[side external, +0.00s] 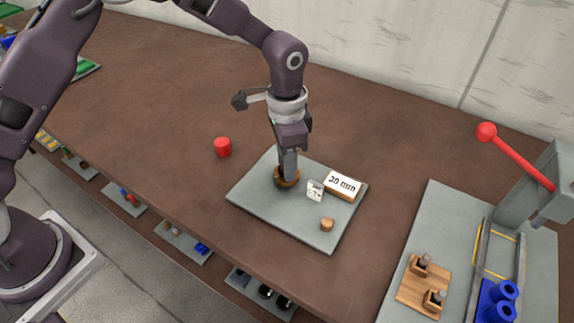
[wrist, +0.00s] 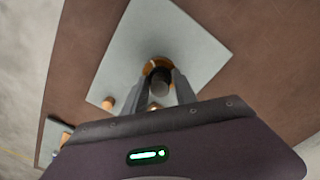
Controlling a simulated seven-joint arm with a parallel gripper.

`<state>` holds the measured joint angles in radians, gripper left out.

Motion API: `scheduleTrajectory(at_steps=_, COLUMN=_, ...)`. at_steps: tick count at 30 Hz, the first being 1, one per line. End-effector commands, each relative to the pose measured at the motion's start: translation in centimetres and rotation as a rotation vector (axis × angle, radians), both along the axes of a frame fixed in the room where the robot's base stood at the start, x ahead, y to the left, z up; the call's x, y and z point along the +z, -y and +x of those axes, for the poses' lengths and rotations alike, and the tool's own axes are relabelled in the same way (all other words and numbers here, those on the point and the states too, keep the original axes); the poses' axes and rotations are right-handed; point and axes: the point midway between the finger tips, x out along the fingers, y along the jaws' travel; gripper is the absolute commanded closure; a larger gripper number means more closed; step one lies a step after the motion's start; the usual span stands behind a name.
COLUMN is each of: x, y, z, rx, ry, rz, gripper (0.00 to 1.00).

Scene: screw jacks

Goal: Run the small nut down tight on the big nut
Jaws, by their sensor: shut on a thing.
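A round brown-brass jack part (side external: 287,183), which looks like the big nut, stands on a grey plate (side external: 265,213). Its rim (wrist: 149,66) also shows beyond my fingertips in the wrist view. My gripper (side external: 288,171) points straight down over it, with its tips close to its top. In the wrist view my fingers (wrist: 161,74) are closed in on either side of a dark grey cylinder (wrist: 160,84), seemingly the screw. The small nut appears to be between the tips, but the fingers hide it almost wholly.
A block marked in mm (side external: 343,185), a small white card (side external: 315,190) and a small tan piece (side external: 327,225) share the plate. A red-levered press (side external: 520,160) and a wooden block (side external: 424,286) are at right.

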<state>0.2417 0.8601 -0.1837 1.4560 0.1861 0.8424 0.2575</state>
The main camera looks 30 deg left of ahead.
Motion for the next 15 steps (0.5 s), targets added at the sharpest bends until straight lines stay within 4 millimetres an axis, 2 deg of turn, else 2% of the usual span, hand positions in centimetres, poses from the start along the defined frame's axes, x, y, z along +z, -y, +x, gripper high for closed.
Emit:
scheduleTrajectory(at_steps=1, x=0.00, y=-0.06, z=0.07, rx=-0.140, ry=0.000, rz=-0.001, gripper=0.92)
scheduleTrajectory(at_steps=2, x=-0.01, y=-0.08, z=0.06, rx=-0.197, ry=0.000, rz=0.000, gripper=0.92)
scheduleTrajectory(at_steps=6, x=-0.05, y=-0.09, z=0.02, rx=-0.313, ry=-0.001, rz=0.001, gripper=0.92)
scheduleTrajectory(at_steps=12, x=-0.06, y=-0.10, z=0.02, rx=-0.325, ry=-0.001, rz=0.002, gripper=0.93)
scheduleTrajectory(at_steps=15, x=-0.10, y=-0.06, z=0.01, rx=-0.437, ry=-0.001, rz=0.001, gripper=0.93)
